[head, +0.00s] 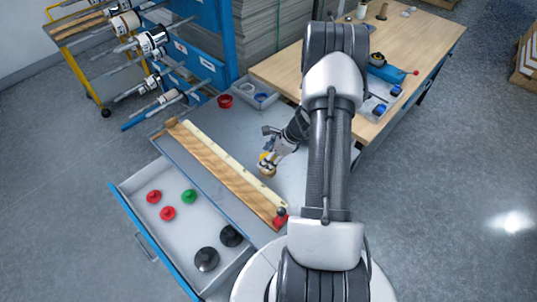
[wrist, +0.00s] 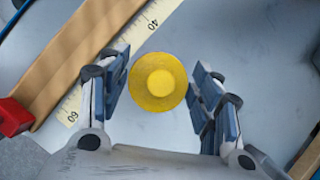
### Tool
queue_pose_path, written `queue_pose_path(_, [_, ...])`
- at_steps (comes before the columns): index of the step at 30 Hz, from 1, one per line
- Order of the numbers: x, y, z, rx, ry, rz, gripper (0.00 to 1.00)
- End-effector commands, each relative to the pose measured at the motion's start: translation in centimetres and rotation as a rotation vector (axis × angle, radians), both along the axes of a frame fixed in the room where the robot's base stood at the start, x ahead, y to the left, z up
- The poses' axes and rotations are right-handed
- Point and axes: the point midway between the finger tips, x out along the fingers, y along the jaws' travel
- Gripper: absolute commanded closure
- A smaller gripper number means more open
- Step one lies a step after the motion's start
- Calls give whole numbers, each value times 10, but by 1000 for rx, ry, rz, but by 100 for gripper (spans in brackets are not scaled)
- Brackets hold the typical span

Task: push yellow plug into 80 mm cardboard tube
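The yellow plug (wrist: 160,82) is a round disc with a raised centre. In the wrist view it lies between the two fingers of my gripper (wrist: 159,88). The fingers stand apart by about the plug's width, close on both sides; whether they touch it is unclear. In the head view my gripper (head: 268,157) is low over the grey worktop, with yellow showing at its fingers. A short tan piece (head: 267,172), which looks like the cardboard tube, stands right under the yellow. In the wrist view the plug hides whatever is beneath it.
A wooden strip with a measuring scale (head: 225,172) lies left of my gripper, a red piece (head: 280,217) at its near end. An open drawer (head: 190,231) holds red, green and black plugs. A red ring (head: 225,101) and a grey tray (head: 265,102) stand farther back.

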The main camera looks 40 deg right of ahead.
Motion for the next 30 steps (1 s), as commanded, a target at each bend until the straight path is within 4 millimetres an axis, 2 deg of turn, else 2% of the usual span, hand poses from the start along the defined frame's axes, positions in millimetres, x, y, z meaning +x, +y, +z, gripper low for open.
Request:
queue_pose_path(1, [-2,3,-3,7,5,1,38])
queue_pose_path(9, [0,1,0,4,-1,0,20])
queue_pose_path(20, [1,-1,3,3,-4,-1,20])
queue_pose_path(25, [-6,-7,19,0,-6,-3,20])
queue_pose_path(30, [-21,-18,51,-1,-7,-2,20])
